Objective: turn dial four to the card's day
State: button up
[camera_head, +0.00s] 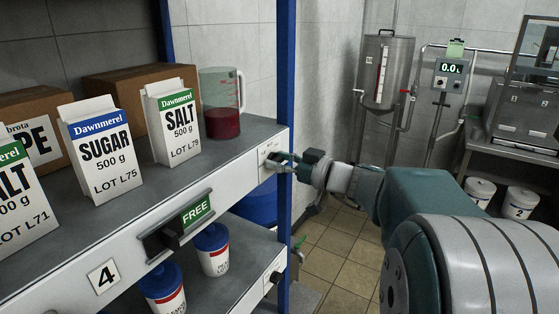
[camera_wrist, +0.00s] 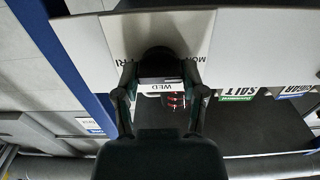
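The dial plate (camera_head: 268,150) is at the right end of the upper shelf's front edge. A number 4 label (camera_head: 103,277) is farther left on that edge. In the wrist view the dark dial knob (camera_wrist: 160,60) stands on a white plate marked MON on the right and FRI on the left. A WED mark (camera_wrist: 168,86) lies between my fingers. My gripper (camera_head: 284,160) is at the dial, and in the wrist view its fingers (camera_wrist: 160,88) straddle the knob. Whether they press on it is unclear. The knob's pointer is hidden, and no card naming a day is readable.
A blue post (camera_head: 286,70) stands close by my gripper. Salt and sugar cartons (camera_head: 100,150) and a jug (camera_head: 222,105) stand on the shelf. The tiled floor (camera_head: 345,245) is partly clear.

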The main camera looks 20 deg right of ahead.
jog(key=shift+m, duration=0.3)
jog(key=m, duration=0.6)
jog(key=shift+d, duration=0.1)
jog(key=m, duration=0.3)
jog(key=shift+w+m, duration=0.1)
jog(key=shift+m, duration=0.2)
jog(key=m, duration=0.3)
jog(key=shift+f+m, duration=0.1)
jog(key=shift+m, duration=0.3)
jog(key=m, duration=0.7)
jog(key=shift+f, duration=0.2)
jog(key=m, duration=0.5)
jog(key=shift+f+m, duration=0.25)
jog(key=shift+m, duration=0.15)
jog(key=shift+f, duration=0.1)
